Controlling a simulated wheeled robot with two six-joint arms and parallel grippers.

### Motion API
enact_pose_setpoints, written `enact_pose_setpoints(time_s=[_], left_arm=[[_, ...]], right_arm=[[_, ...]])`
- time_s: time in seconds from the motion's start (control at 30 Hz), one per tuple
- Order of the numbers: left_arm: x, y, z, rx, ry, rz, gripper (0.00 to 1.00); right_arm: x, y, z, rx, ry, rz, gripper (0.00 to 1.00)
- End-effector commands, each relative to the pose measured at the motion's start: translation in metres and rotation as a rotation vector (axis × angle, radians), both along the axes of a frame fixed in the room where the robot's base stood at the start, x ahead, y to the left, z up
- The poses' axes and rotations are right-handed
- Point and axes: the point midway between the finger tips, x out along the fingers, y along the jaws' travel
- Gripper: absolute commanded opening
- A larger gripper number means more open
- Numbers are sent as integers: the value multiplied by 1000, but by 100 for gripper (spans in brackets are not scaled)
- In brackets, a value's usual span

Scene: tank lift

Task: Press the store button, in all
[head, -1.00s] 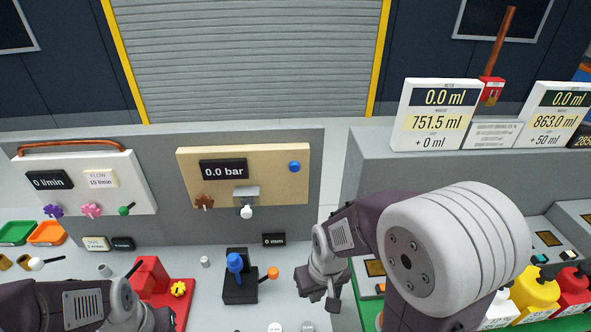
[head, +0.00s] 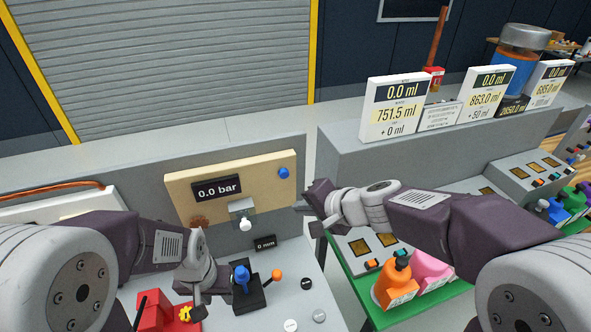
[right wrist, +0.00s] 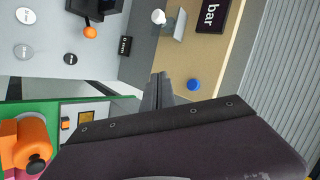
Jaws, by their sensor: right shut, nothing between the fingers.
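I cannot read which button is the store button. The near console (head: 352,246) carries an orange button (head: 372,263) and a teal button (head: 393,252), left of my right forearm. My right gripper (head: 320,200) is shut and empty in the air, between the bar panel (head: 255,165) and that console. Its closed fingers (right wrist: 160,90) also show in the right wrist view, with the panel's blue knob (right wrist: 193,85) beside them, apart in the picture. My left gripper (head: 195,300) hangs beside the yellow knob at lower left; its jaw state is unclear.
Displays reading 751.5 ml (head: 395,110) and 863.0 ml (head: 488,95) stand on the grey wall. Orange (head: 393,288) and pink (head: 430,268) bottles stand close to the near console. A black stand with a blue knob (head: 242,276) and several round discs lie on the left bench.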

Motion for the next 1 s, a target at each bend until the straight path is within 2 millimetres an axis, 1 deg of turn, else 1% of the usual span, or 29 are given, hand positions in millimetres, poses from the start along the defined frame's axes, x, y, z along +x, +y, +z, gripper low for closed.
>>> enact_pose_setpoints(time_s=[0.27,0.37,0.47,0.77,0.9,1.0], left_arm=[[0,0,-1,0,0,0,36],[0,0,1,0,0,0,36],[0,0,5,0,0,0,36],[0,0,23,0,0,0,36],[0,0,25,0,0,0,36],[0,0,26,0,0,0,36]], right_arm=[[0,0,-1,-1,2,2,0],[3,1,-1,-1,4,2,0],[13,5,0,0,5,2,0],[55,18,1,-3,5,1,0],[71,23,-1,-2,3,1,0],[78,26,-1,-2,3,1,0]])
